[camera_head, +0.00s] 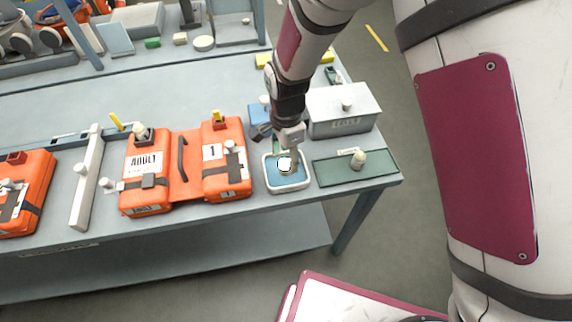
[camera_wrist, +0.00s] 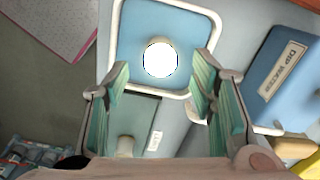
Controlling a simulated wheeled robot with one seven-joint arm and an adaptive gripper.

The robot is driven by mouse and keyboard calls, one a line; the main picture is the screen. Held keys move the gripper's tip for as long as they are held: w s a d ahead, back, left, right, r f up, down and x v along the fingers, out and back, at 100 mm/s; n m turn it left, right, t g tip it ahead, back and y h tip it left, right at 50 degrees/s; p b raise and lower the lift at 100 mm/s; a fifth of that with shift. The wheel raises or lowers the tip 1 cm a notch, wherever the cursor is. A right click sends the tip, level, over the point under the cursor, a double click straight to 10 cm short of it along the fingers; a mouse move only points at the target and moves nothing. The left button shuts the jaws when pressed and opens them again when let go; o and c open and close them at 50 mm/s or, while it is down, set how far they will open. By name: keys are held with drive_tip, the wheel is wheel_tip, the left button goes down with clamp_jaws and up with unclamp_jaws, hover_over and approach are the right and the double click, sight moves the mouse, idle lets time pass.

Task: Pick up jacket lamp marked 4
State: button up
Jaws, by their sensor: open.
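A lamp with a bright white round top (camera_head: 286,165) stands in a small white-rimmed tray with a blue floor (camera_head: 290,186). In the wrist view the lamp (camera_wrist: 160,60) glows white and no number can be read on it. My gripper (camera_wrist: 161,80) is open and empty, pointing down over the tray, with its fingers to the left and right below the lamp in the picture. In the head view my gripper (camera_head: 284,148) partly hides the tray. Another small pale lamp (camera_head: 358,160) stands on a green mat (camera_head: 332,175) to the right; its marking is unreadable.
Orange lifejackets (camera_head: 181,165) lie left of the tray, one labelled ADULT and 1. A grey lidded box (camera_head: 343,112) stands behind the green mat. A blue container labelled DIP WATER (camera_wrist: 280,75) is close beside the tray. The table's front edge is near.

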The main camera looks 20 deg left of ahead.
sight(286, 160)
drive_tip(key=shift+s+a+f+p, duration=0.15)
drive_tip(key=shift+f+p, duration=0.25)
drive_tip(key=shift+f, duration=1.95)
drive_tip(key=shift+c, duration=0.5)
clamp_jaws()
